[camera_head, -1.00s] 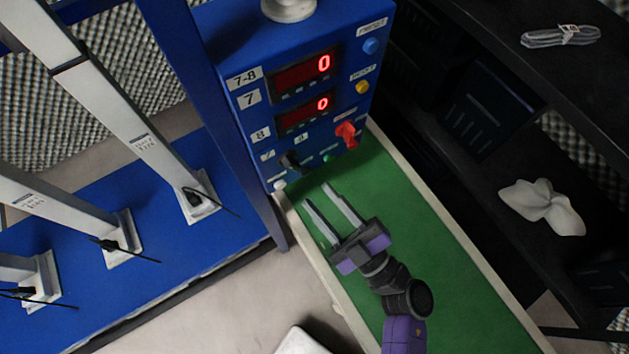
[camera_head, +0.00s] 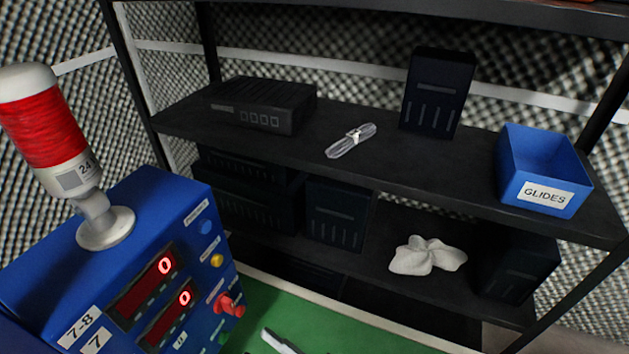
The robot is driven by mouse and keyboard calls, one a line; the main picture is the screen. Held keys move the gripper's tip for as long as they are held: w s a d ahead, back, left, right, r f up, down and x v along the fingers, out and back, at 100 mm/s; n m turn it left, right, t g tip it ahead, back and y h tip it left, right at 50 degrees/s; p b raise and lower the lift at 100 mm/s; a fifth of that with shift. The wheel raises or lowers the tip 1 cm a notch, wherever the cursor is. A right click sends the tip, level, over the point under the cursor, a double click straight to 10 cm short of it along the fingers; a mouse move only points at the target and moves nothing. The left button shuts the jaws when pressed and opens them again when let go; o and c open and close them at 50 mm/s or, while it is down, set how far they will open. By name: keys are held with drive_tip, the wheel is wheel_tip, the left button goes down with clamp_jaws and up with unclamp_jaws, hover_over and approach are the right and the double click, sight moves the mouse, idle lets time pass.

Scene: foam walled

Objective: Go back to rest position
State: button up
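No object shows at the visible fingertip.
A black shelf rack (camera_head: 400,170) stands behind, holding dark boxes, a cable bundle (camera_head: 351,140), a white cloth (camera_head: 427,256) and a blue GLIDES bin (camera_head: 544,172). A red signal lamp (camera_head: 43,130) rises from the control box. The green surface (camera_head: 330,327) looks clear.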

drive_tip(key=s+d+r+m+t+h, duration=0.1)
drive_tip(key=s+d+m+t+h, duration=0.2)
drive_tip(key=d+m+h, duration=0.45)
drive_tip(key=s+d+m+t+h, duration=0.3)
drive_tip(key=d+m+t+h, duration=0.15)
drive_tip(key=d, duration=0.65)
drive_tip(key=s+d+m+g+h, duration=0.4)
drive_tip(key=s+d, duration=0.5)
drive_tip(key=s, duration=0.5)
drive_tip(key=m+h, duration=0.2)
drive_tip(key=h, duration=0.1)
drive_tip(key=shift+r+m+h, duration=0.25)
drive_tip(key=shift+m+h, duration=0.15)
